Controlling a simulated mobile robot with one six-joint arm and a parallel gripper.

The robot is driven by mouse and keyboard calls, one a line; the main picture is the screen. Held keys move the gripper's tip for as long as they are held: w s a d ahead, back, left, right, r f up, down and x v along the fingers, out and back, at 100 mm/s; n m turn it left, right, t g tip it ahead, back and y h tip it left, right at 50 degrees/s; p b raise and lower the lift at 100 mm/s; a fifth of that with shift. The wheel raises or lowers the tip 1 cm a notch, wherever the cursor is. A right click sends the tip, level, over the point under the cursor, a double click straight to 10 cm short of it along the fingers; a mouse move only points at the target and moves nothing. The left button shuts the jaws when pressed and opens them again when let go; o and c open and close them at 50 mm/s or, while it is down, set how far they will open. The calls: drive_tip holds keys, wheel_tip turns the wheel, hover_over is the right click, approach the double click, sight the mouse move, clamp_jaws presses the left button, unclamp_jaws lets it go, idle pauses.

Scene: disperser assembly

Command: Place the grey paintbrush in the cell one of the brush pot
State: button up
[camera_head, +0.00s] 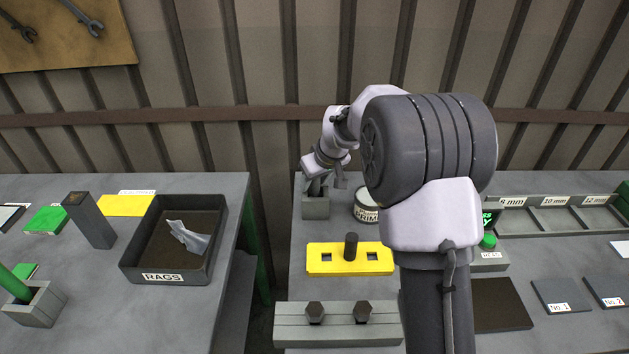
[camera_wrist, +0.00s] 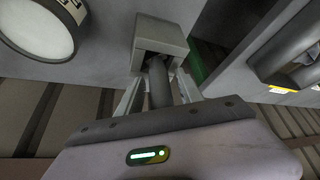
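The grey paintbrush (camera_wrist: 158,82) shows as a dark grey round handle in the wrist view. Its far end goes into a small square grey pot (camera_wrist: 161,37), which looks like the brush pot. In the head view the pot (camera_head: 315,208) stands at the back left of the right bench. My gripper (camera_head: 323,184) is just above it, pointing down, with the handle between the fingers. The brush's lower end and the pot's inner cells are hidden.
A round tin (camera_head: 367,207) stands right of the pot. In front are a yellow block with a dark peg (camera_head: 351,246) and a grey block with two hex bolts (camera_head: 338,323). A rags tray (camera_head: 172,278) is on the left bench, across a gap.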

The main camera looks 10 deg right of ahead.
drive_tip(key=shift+r+p, duration=0.35)
drive_tip(key=s+r+m+p, duration=0.2)
drive_tip(key=s+r+p, duration=0.1)
drive_tip(key=s+r, duration=1.3)
drive_tip(key=s+a+m, duration=0.2)
drive_tip(key=s+m, duration=0.1)
drive_tip(key=s, duration=0.8)
drive_tip(key=s+a+m, duration=0.1)
drive_tip(key=s+m, duration=0.2)
drive_tip(key=s, duration=0.8)
drive_tip(key=shift+s+a+r+t, duration=0.2)
drive_tip(key=shift+s+a+t, duration=0.1)
drive_tip(key=shift+s+a, duration=0.1)
